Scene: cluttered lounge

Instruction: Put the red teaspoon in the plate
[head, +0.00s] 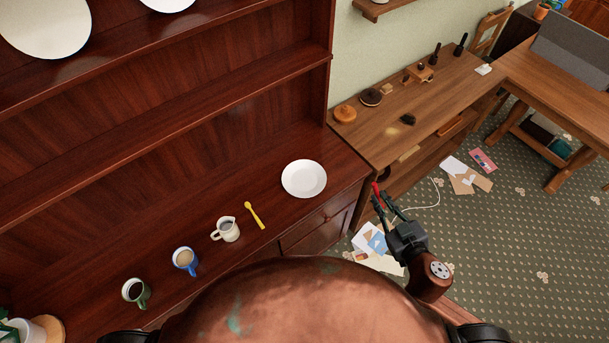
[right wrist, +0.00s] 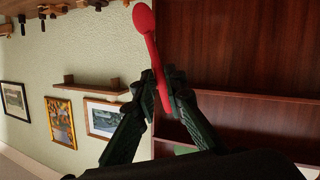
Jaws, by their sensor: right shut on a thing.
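The red teaspoon (right wrist: 152,45) is held between the fingers of my right gripper (right wrist: 161,88), its bowl pointing up in the right wrist view. In the head view a small red part of the teaspoon (head: 376,188) shows at the fingertips of the right gripper (head: 384,203). This gripper is in front of the cabinet's right end, to the right of the plate and apart from it. The white round plate (head: 304,179) lies on the dark wood cabinet top and looks empty. My left gripper is not in view.
A wooden side table (head: 440,100) with small items adjoins the cabinet. Papers (head: 466,177) lie on the carpet.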

